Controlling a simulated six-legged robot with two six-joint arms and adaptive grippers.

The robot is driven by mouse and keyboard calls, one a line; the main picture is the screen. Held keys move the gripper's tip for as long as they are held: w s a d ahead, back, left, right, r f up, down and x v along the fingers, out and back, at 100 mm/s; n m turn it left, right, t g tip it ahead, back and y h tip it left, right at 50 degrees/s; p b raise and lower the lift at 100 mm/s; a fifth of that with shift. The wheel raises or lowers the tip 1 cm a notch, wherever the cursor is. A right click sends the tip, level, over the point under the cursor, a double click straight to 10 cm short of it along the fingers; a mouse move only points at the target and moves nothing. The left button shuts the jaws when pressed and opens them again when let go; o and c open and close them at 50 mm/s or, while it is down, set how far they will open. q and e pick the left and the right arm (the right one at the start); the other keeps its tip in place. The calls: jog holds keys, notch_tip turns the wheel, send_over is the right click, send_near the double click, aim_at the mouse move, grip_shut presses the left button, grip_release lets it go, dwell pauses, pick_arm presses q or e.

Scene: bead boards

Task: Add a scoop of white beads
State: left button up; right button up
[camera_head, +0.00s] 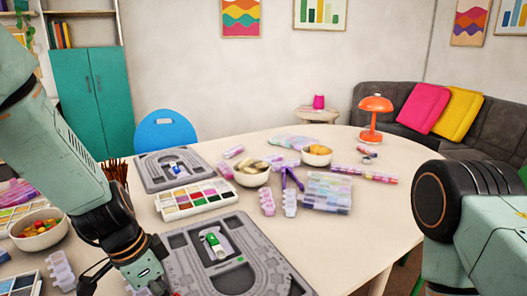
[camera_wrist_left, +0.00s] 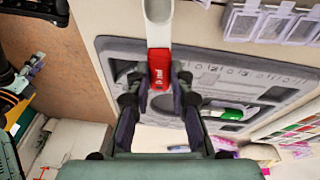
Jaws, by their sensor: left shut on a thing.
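My left gripper (camera_head: 140,276) is low over the left side of the near grey bead board (camera_head: 180,236). In the left wrist view the gripper (camera_wrist_left: 160,88) is shut on the red part (camera_wrist_left: 160,68) of a scoop-like tool. A pale trough (camera_wrist_left: 158,22) extends from the red part, and I see no beads in the visible length. A green and white tool (camera_head: 212,243) lies on the near board; its green part shows in the wrist view (camera_wrist_left: 222,113). I cannot make out which container holds white beads. My right gripper is outside both views.
A white paint palette (camera_head: 194,209) and the far grey board (camera_head: 147,182) lie beyond. Clear-lidded boxes (camera_head: 59,266) stand left of the near board. A bowl of colored pieces (camera_head: 37,241), two other bowls and a pastel bead case (camera_head: 327,206) are around.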

pick_arm(q)
jog(key=n, duration=0.2)
jog(key=r+n, duration=0.1)
jog(key=s+d+n+t, duration=0.1)
jog(key=n, duration=0.1)
jog(key=shift+r+n+y, duration=0.3)
jog(key=shift+r+y, duration=0.05)
jog(key=shift+y, duration=0.05)
jog(key=n, duration=0.3)
jog(key=r+n+y, duration=0.1)
jog(key=shift+s+a+n+t, duration=0.3)
jog(key=shift+a+n+t, duration=0.1)
jog(key=shift+s, duration=0.1)
